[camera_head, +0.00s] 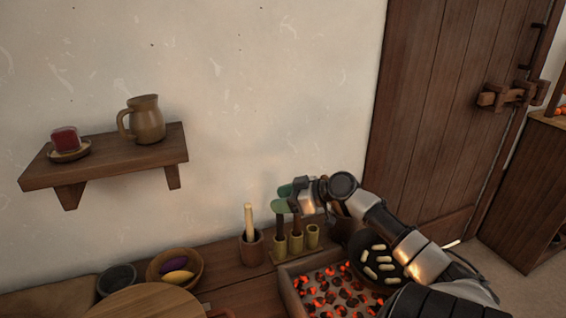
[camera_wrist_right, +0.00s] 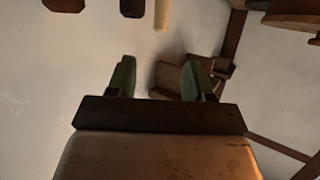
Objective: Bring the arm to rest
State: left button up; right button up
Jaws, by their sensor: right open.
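My right arm reaches in from the lower right in the head view. Its gripper (camera_head: 283,198) is open, with its two green fingertips apart, above the rack of small cups and in front of the wall. In the right wrist view the green fingertips (camera_wrist_right: 160,80) stand well apart with nothing held between them. Part of the rack behind the gripper is hidden by it. My left gripper is in neither view.
A coal tray (camera_head: 286,289) with glowing coals and a dark pan (camera_head: 398,275) of pale pieces lie below my arm. A cup (camera_head: 251,252) with a pale stick, a cup rack (camera_head: 281,247) and a bowl (camera_head: 190,256) stand left. A shelf (camera_head: 110,158) is on the wall.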

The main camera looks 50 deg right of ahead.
jog(key=shift+s+d+r, duration=0.1)
jog(key=shift+s+r, duration=0.05)
jog(key=shift+s, duration=0.15)
